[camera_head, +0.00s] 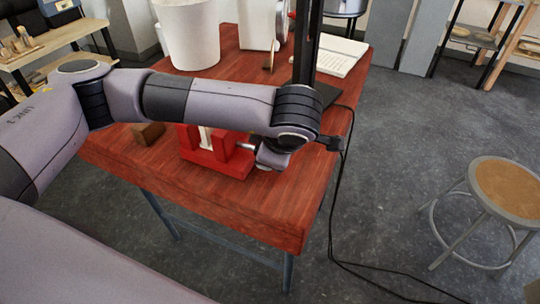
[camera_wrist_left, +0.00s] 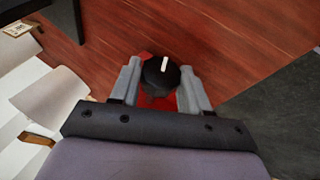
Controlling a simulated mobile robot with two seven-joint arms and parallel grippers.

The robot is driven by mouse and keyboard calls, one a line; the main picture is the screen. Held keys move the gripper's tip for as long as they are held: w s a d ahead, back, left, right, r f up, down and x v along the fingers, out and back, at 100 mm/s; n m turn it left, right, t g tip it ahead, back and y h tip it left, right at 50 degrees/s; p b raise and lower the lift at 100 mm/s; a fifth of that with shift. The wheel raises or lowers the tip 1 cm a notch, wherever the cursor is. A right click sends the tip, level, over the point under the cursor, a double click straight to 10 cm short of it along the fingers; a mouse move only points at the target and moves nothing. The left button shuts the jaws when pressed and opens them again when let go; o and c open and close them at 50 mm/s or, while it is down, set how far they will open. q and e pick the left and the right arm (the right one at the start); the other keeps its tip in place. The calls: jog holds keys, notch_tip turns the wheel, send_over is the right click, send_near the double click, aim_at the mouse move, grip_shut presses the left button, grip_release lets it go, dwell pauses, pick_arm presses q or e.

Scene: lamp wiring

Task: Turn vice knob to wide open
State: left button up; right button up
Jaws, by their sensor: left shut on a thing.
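The red vice (camera_head: 232,165) sits on the wooden table near its front edge, partly hidden behind my left forearm. A white piece (camera_head: 205,138) stands between its jaws; whether it is clamped I cannot tell. The vice's round black knob (camera_wrist_left: 152,79) has a white pointer mark and shows in the left wrist view, with a bit of red vice behind it. My left gripper (camera_wrist_left: 160,82) has one grey finger on each side of the knob and is shut on it. In the head view the left gripper (camera_head: 270,157) is at the vice's right side, largely hidden by the wrist.
A dark upright post (camera_head: 307,45) stands behind my wrist. A stool (camera_head: 510,190) stands on the floor at right.

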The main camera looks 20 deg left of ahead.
pick_arm(q)
jog(key=shift+s, duration=0.1)
dwell(0.3)
jog(key=o, duration=1)
jog(key=shift+v, duration=3.6)
jog(key=shift+o, duration=0.2)
